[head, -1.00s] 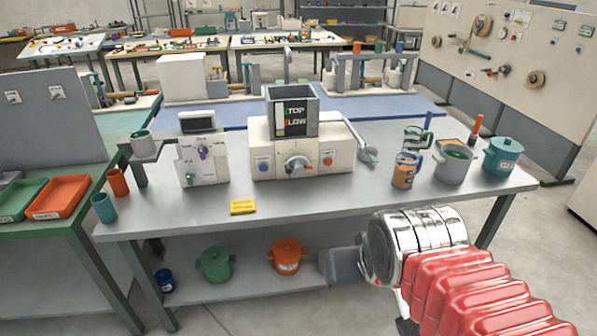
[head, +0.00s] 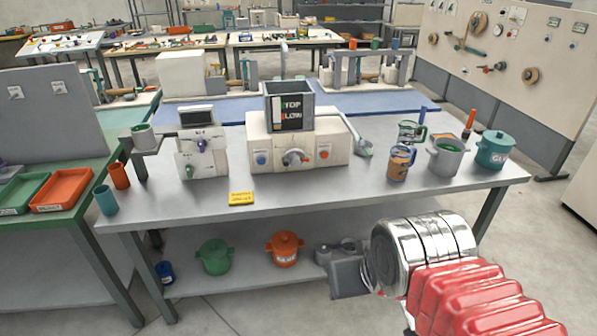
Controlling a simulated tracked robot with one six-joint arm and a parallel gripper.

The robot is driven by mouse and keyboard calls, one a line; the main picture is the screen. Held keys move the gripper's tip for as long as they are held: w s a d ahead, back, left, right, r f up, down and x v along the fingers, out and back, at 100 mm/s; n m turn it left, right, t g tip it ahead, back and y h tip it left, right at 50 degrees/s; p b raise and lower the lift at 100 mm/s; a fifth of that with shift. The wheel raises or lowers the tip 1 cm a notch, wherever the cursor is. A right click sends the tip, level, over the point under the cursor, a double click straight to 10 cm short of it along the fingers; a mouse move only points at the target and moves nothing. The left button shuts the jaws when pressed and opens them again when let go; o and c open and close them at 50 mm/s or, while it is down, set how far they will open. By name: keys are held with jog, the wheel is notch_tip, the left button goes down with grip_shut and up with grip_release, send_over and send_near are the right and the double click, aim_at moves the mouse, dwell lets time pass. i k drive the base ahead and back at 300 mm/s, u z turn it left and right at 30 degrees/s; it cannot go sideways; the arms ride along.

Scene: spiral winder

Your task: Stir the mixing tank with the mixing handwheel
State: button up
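A cream machine (head: 257,156) stands at the middle of the grey workbench. A dark open-topped box (head: 290,108) with a sign reading "STOP" and "SLOW" sits on it. A metal handwheel or crank (head: 294,158) is on its front face, between a blue button and a red one. I cannot tell for sure which vessel is the mixing tank; a grey pot (head: 446,160) with green contents stands at the bench's right. My gripper (head: 345,262) is in front of the bench, below its top and apart from the handwheel. Its fingers are not clear.
A small panel unit (head: 202,157) with knobs stands left of the machine. A yellow label (head: 241,198) lies near the front edge. A brown-and-blue mug (head: 400,164) and a teal lidded pot (head: 495,150) are at the right. Green (head: 214,257) and orange pots (head: 285,249) sit on the lower shelf.

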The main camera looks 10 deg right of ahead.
aim_at(296, 162)
jog(key=k, duration=1.2)
jog(key=u, duration=0.55)
jog(key=i, duration=0.95)
jog(key=u, duration=0.4)
jog(key=i, duration=1.1)
jog(key=z, duration=0.4)
